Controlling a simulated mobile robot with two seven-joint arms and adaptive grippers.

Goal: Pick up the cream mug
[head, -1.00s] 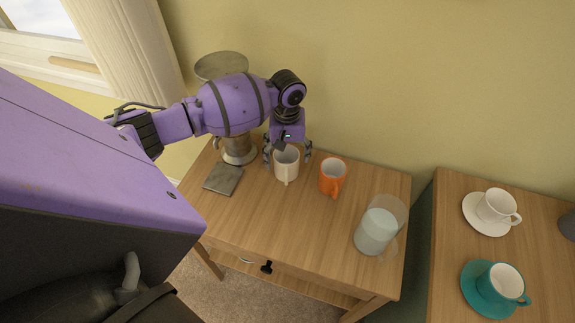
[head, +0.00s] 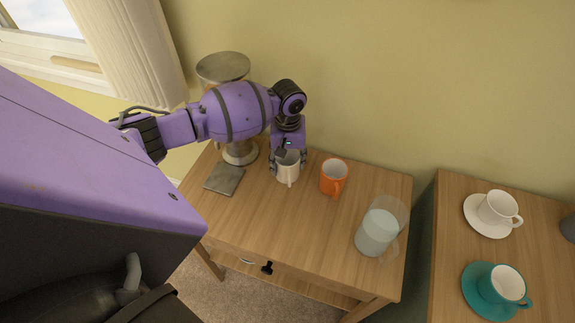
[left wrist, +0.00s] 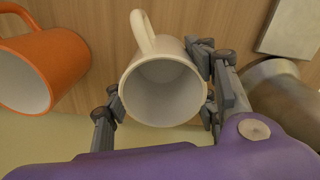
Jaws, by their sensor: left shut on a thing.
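The cream mug (head: 287,168) stands upright on the wooden side table (head: 270,224), its handle towards the front. In the left wrist view the mug (left wrist: 162,85) shows its open, empty inside, with the handle at the top. My left gripper (head: 288,163) reaches down from above and is shut on the mug, one finger on each side of its body. The fingers (left wrist: 160,100) also show close against both sides in the left wrist view. I cannot tell any gap between mug and table. My right gripper is not in view.
An orange mug (head: 333,177) stands close to the right, and a glass jug (head: 379,228) farther right. A grey flat block (head: 224,179) and a metal-topped stand (head: 240,152) are at left. A second table (head: 450,234) holds a white cup (head: 497,208) and a teal cup (head: 502,286).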

